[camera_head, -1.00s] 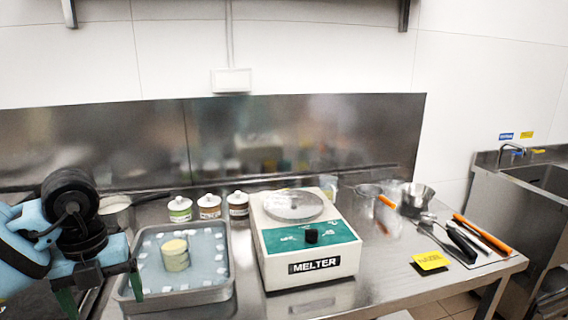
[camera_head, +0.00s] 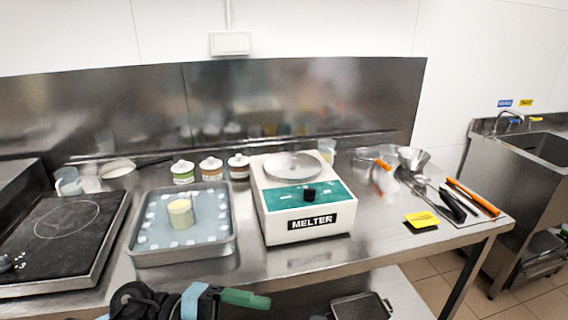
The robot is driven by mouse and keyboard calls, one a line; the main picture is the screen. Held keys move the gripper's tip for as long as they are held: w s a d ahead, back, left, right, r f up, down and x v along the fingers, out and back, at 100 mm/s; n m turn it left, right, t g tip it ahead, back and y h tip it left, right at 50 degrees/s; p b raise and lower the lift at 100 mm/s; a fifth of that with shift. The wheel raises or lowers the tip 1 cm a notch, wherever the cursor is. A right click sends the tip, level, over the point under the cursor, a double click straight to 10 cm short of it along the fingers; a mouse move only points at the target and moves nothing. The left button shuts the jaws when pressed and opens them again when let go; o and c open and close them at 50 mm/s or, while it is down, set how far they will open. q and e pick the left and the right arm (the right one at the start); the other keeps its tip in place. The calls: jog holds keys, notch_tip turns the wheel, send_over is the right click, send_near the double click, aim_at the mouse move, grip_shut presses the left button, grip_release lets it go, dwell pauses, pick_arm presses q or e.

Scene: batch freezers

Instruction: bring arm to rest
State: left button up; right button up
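My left gripper (camera_head: 240,298) is at the bottom edge, low in front of the steel counter (camera_head: 345,232) and below the tray. Its green finger points right. The rest is cut off by the frame, so I cannot tell whether it is open or shut. Nothing shows held in it. My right gripper is not in view.
A metal tray (camera_head: 185,257) holds a pale yellow cylinder (camera_head: 181,213) among small white blocks. A white melter (camera_head: 307,226) stands right of it, a black hob (camera_head: 60,232) left. Tools and a yellow label (camera_head: 421,220) lie right. A dark pan (camera_head: 361,306) sits on the lower shelf.

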pick_arm(q)
jog(key=s+a+f+n+t+y, duration=0.1)
jog(key=a+f+n+t+y, duration=0.4)
jog(key=f+n+t, duration=0.6)
jog(key=a+f+n+t+y, duration=0.5)
jog(key=n+t, duration=0.3)
jog(key=n, duration=0.7)
jog(key=s+a+f+n+g+y, duration=0.2)
jog(key=s+f+g, duration=0.1)
jog(key=s+f, duration=0.5)
jog(key=s+a+f+n+g+y+p, duration=0.1)
jog(key=s+a+f+n+g+y, duration=0.1)
jog(key=s+f, duration=0.5)
jog(key=s+g+y, duration=0.1)
jog(key=s+g, duration=0.1)
jog(key=s, duration=0.1)
jog(key=shift+s+a+f+n, duration=0.2)
jog(key=shift+a+f+n, duration=0.1)
jog(key=shift+a+f, duration=0.1)
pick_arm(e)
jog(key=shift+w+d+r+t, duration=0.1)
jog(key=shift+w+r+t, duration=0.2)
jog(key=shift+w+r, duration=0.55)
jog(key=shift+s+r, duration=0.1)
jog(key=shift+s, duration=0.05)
